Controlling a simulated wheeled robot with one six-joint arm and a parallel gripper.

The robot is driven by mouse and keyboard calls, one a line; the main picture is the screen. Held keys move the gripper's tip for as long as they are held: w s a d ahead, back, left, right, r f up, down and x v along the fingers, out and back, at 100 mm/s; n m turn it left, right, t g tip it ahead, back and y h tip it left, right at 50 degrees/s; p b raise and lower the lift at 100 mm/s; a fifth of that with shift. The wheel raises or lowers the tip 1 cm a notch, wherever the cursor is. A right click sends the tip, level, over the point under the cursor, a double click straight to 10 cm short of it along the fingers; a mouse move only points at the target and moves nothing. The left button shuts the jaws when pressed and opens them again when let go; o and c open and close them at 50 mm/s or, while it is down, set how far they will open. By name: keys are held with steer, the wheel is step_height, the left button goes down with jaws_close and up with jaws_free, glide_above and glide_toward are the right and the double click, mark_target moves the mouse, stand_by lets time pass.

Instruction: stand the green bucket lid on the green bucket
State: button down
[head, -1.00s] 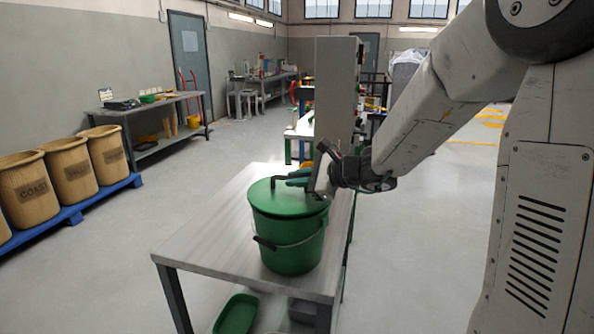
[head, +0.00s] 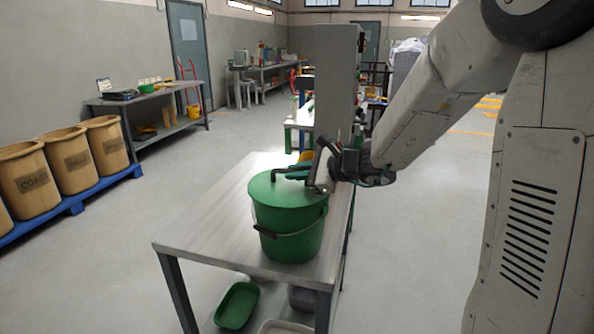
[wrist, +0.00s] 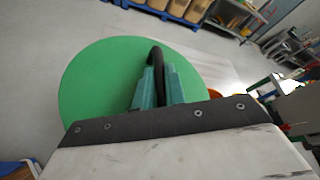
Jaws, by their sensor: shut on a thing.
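The green bucket (head: 291,240) stands upright near the front end of a grey-topped table, its wire handle hanging down in front. The green bucket lid (head: 268,190) lies over the bucket's mouth and looks about level; I cannot tell whether it is seated all round. My gripper (head: 290,174) reaches in from the right above the lid. In the wrist view, its teal fingers (wrist: 160,88) are shut on the lid's dark handle (wrist: 155,58). The lid's green disc (wrist: 95,85) fills the middle of that view, and the bucket is hidden beneath it.
The table (head: 205,220) has free room left of the bucket. A green tray (head: 237,305) sits on its lower shelf. A grey cabinet (head: 336,80) stands behind. Labelled barrels (head: 68,163) stand on a blue pallet (head: 75,200) at left, with open floor between.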

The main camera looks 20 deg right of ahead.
steer(key=shift+f, duration=0.1)
steer(key=c, duration=1.4)
jaws_free()
steer(key=shift+o, duration=0.2)
steer(key=v, duration=0.7)
steer(key=shift+s+d, duration=0.2)
steer(key=shift+s, duration=0.1)
steer(key=s+a+r+n+g, duration=0.1)
steer(key=s+a+n+g, duration=0.8)
steer(key=s, duration=0.7)
steer(key=s+d+n+h, duration=0.2)
steer(key=s+n+h, duration=0.2)
steer(key=s, duration=0.3)
steer(key=s+d+f+n+h, duration=0.1)
steer(key=s+d+n+h, duration=0.2)
steer(key=s+n, duration=0.4)
steer(key=shift+s+f+g+h, duration=0.3)
steer(key=shift+s+f+h, duration=0.05)
steer(key=shift+h, duration=0.45)
